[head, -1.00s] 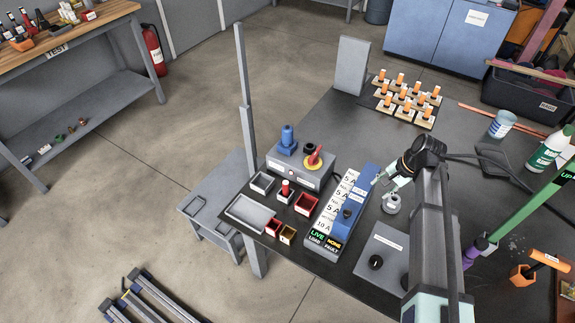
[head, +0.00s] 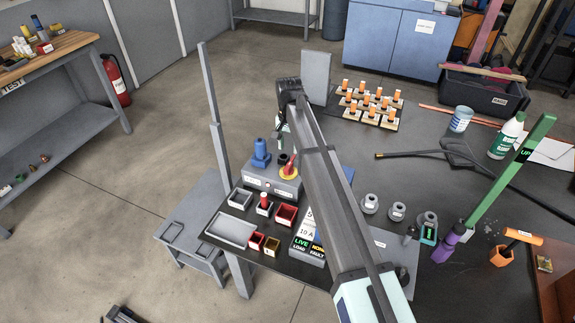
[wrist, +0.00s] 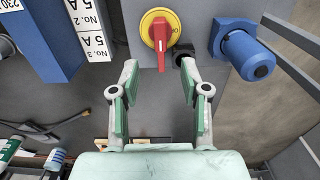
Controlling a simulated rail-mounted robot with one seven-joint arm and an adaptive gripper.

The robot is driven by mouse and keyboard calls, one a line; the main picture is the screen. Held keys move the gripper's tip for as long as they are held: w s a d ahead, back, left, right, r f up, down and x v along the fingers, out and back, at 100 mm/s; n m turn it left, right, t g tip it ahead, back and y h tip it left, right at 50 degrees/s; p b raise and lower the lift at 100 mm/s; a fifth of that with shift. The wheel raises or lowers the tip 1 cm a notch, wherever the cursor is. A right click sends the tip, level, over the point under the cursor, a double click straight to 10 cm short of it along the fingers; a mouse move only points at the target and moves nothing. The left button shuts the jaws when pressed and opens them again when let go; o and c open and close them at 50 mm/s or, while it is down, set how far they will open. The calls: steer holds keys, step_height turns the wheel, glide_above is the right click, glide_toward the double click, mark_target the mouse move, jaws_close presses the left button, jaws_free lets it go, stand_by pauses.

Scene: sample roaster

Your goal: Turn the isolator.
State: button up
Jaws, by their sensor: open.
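The isolator is a red rotary handle (wrist: 161,38) on a yellow round plate (wrist: 149,29), mounted on a grey box (head: 258,182). In the wrist view the handle points down toward my gripper. It also shows in the head view (head: 289,168), partly hidden by my arm. My gripper (wrist: 160,75) is open and empty, its two pale green fingers on either side of the handle's line. The handle's lower end lies near the level of the fingertips. I cannot tell how far above the box the fingers are.
A blue plug-like connector (wrist: 243,52) stands right of the handle, and a black knob (wrist: 184,53) sits close to the right fingertip. A blue unit (wrist: 42,38) with labels is at left. Small trays (head: 232,229) and a grey post (head: 218,140) stand near the box.

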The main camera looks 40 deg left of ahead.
mark_target(288, 165)
step_height(288, 165, down, 11)
steer(key=shift+r+p, duration=0.2)
steer(key=shift+p, duration=0.7)
jaws_close()
